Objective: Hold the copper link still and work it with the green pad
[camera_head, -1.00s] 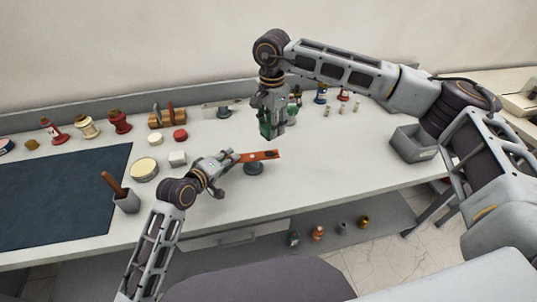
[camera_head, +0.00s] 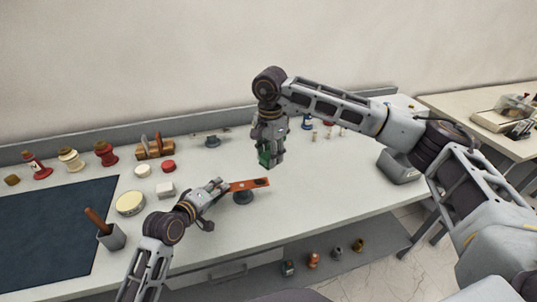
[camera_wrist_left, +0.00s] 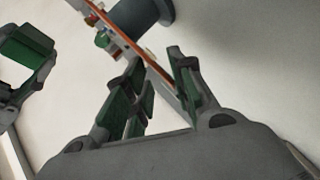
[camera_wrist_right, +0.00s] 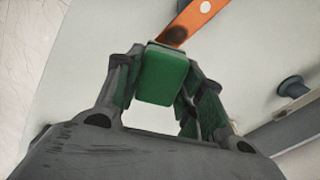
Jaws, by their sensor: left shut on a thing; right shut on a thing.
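The copper link (camera_head: 248,185) is a flat orange-brown bar with a dark patch near its free end. It lies over a dark round stand (camera_head: 243,198). My left gripper (camera_head: 221,188) is shut on its left end. The left wrist view shows the link (camera_wrist_left: 150,65) edge-on between the fingers. My right gripper (camera_head: 267,153) is shut on the green pad (camera_head: 264,158), above the link's free end. In the right wrist view the green pad (camera_wrist_right: 163,76) overlaps the link (camera_wrist_right: 195,20) beside the dark patch; I cannot tell whether they touch.
A blue-black mat (camera_head: 50,225) covers the table's left side. Spools line the back. A grey bin (camera_head: 398,165) is at right. The table's right front is clear.

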